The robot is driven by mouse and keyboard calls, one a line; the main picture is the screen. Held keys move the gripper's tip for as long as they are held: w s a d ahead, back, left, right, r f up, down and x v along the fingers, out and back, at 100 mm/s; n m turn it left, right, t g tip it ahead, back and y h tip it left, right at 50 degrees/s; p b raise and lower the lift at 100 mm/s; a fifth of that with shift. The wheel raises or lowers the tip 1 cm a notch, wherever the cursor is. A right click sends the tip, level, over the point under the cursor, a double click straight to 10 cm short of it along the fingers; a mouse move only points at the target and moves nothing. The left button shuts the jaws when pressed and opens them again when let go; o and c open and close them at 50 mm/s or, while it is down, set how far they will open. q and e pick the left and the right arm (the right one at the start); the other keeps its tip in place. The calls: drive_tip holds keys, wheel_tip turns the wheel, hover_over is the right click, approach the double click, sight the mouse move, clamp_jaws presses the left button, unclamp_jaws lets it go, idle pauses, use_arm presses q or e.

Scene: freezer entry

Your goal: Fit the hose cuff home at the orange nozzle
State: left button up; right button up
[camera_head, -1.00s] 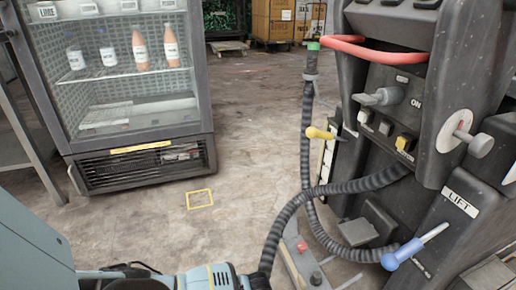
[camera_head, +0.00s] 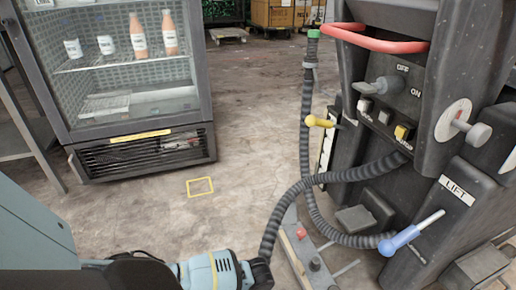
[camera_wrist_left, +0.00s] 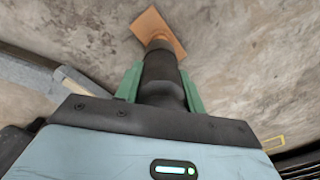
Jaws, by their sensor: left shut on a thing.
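In the left wrist view, the dark hose cuff (camera_wrist_left: 158,70) sits between the green fingers of my left gripper (camera_wrist_left: 160,86), which is shut on it. The orange nozzle (camera_wrist_left: 160,33), with a square plate, lies straight beyond the cuff's far end. The cuff's end overlaps the nozzle in the picture; I cannot tell whether they touch or how deep it sits. In the head view, the black ribbed hose (camera_head: 290,200) runs from the machine to my left wrist at the bottom edge; the fingers and nozzle do not show there. My right gripper is not in view.
A dark machine (camera_head: 385,65) with a red handle, switches and a blue-handled lever (camera_head: 400,240) stands at the right. A glass-door fridge (camera_head: 150,155) with bottles stands at the left. Open concrete floor with a yellow square outline (camera_head: 200,187) lies between them.

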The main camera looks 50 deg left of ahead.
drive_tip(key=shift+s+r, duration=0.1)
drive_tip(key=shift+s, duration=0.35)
use_arm(q)
drive_tip(key=shift+d, duration=0.1)
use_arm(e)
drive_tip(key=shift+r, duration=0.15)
use_arm(q)
drive_tip(key=shift+f, duration=0.1)
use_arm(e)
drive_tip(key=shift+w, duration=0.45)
use_arm(q)
drive_tip(key=shift+f, duration=0.35)
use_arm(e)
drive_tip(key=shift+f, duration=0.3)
use_arm(q)
drive_tip(key=shift+f, duration=0.2)
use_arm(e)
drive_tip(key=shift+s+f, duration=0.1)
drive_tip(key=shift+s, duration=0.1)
use_arm(q)
drive_tip(key=shift+f+b, duration=0.25)
drive_tip(key=shift+b, duration=0.15)
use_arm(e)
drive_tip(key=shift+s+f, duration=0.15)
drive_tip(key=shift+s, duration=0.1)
use_arm(q)
drive_tip(key=shift+f, duration=0.35)
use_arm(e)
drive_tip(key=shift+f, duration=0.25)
